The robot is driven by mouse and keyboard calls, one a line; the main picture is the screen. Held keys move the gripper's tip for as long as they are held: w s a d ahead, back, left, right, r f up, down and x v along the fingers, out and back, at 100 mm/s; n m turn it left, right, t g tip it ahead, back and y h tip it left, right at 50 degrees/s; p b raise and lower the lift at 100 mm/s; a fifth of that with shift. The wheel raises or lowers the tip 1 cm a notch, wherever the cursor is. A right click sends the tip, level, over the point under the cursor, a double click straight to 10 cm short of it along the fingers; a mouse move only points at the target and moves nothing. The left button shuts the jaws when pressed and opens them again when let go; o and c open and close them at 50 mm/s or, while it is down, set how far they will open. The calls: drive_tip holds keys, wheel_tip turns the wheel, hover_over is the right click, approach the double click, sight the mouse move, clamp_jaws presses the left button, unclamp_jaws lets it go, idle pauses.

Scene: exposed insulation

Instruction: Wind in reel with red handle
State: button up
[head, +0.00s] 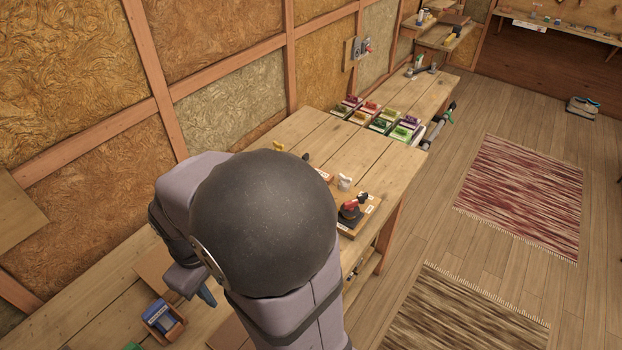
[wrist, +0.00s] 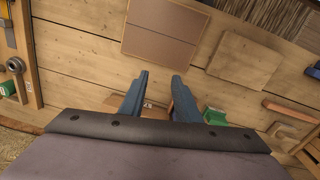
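In the head view, a small black-and-red item (head: 351,208) stands on a wooden base with white labels near the right edge of the bench. It looks like the reel with the red handle, but it is too small to make out the winding parts. My gripper (head: 207,296) is at the lower left of the head view, partly hidden behind my arm and well apart from that item. In the wrist view, the blue fingers of my gripper (wrist: 160,84) are spread with a gap between them, and nothing is held. I cannot pick out the reel in the wrist view.
A wooden box with blue contents (head: 163,318) sits on the near bench (head: 85,318). Several coloured items stand in rows farther along, including a green one (head: 403,132). A white knob-like item (head: 345,182) is beside the reel. A flat board (wrist: 165,32) lies beyond my fingers.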

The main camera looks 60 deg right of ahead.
drive_tip(key=w+d+n+g+h+b, duration=0.1)
drive_tip(key=w+d+n, duration=0.1)
drive_tip(key=d, duration=0.9)
drive_tip(key=w+d+n+h+b, duration=0.1)
drive_tip(key=w+d+n, duration=0.15)
drive_tip(key=d, duration=0.85)
drive_tip(key=s+d+f+n+g+h, duration=0.15)
drive_tip(key=s+d, duration=0.35)
drive_tip(key=d, duration=0.5)
drive_tip(key=s+d+n+y, duration=0.1)
drive_tip(key=s+d+n, duration=0.25)
drive_tip(key=d, duration=0.65)
drive_tip(key=shift+h, duration=0.25)
drive_tip(key=shift+s+a+p+x, duration=0.15)
drive_tip(key=shift+p+x, duration=0.1)
drive_tip(key=shift+x, duration=0.9)
drive_tip(key=shift+s+p+x, duration=0.2)
drive_tip(key=shift+p+x, duration=0.1)
drive_tip(key=shift+x, duration=0.9)
drive_tip(key=shift+s+a+p+x, duration=0.15)
drive_tip(key=shift+p+x, duration=0.1)
drive_tip(key=shift+x, duration=0.9)
drive_tip(key=shift+d, duration=0.1)
drive_tip(key=shift+c, duration=0.3)
clamp_jaws()
